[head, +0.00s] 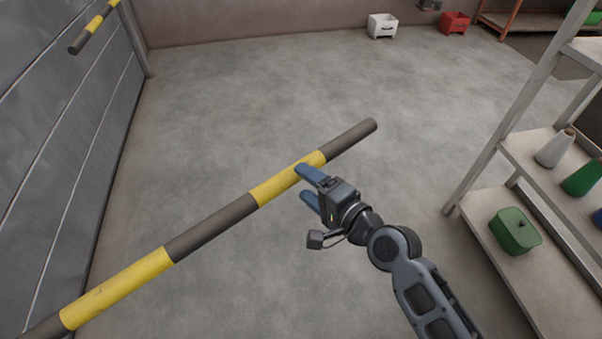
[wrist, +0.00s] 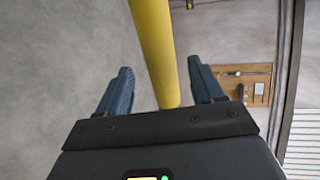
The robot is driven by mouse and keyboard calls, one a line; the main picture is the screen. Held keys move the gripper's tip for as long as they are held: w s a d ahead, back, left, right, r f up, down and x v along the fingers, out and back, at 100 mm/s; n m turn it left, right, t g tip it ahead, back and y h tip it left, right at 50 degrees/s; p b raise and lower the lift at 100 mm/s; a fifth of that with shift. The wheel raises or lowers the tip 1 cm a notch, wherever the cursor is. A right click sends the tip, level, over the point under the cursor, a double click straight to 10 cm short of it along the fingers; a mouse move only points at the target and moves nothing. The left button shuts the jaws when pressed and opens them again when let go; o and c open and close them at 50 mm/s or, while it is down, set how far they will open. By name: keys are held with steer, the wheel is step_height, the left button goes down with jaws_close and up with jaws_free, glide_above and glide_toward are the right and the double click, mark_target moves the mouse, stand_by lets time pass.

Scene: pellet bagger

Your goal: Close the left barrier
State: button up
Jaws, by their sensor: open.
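A long barrier pole (head: 210,228) with yellow and dark grey bands runs from the lower left of the head view up to the centre, over open floor. A second banded pole (head: 93,28) shows at the top left, by the grey panelled wall. Which one is the left barrier I cannot tell for sure. My gripper (head: 302,182) is open and empty, its blue fingers at the yellow band near the near pole's free end. In the wrist view the yellow pole (wrist: 155,45) passes between the two fingers in the picture; whether they touch it is unclear.
A shelf rack (head: 482,144) with a green container (head: 515,231) and cones stands at the right. A white bin (head: 382,26) and a red bin (head: 455,22) stand by the back wall. The floor (head: 270,90) beyond the pole is clear.

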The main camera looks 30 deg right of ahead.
mark_target(299, 179)
steer(key=shift+x, duration=2.7)
steer(key=shift+a, duration=0.1)
steer(key=shift+c, duration=0.4)
jaws_close()
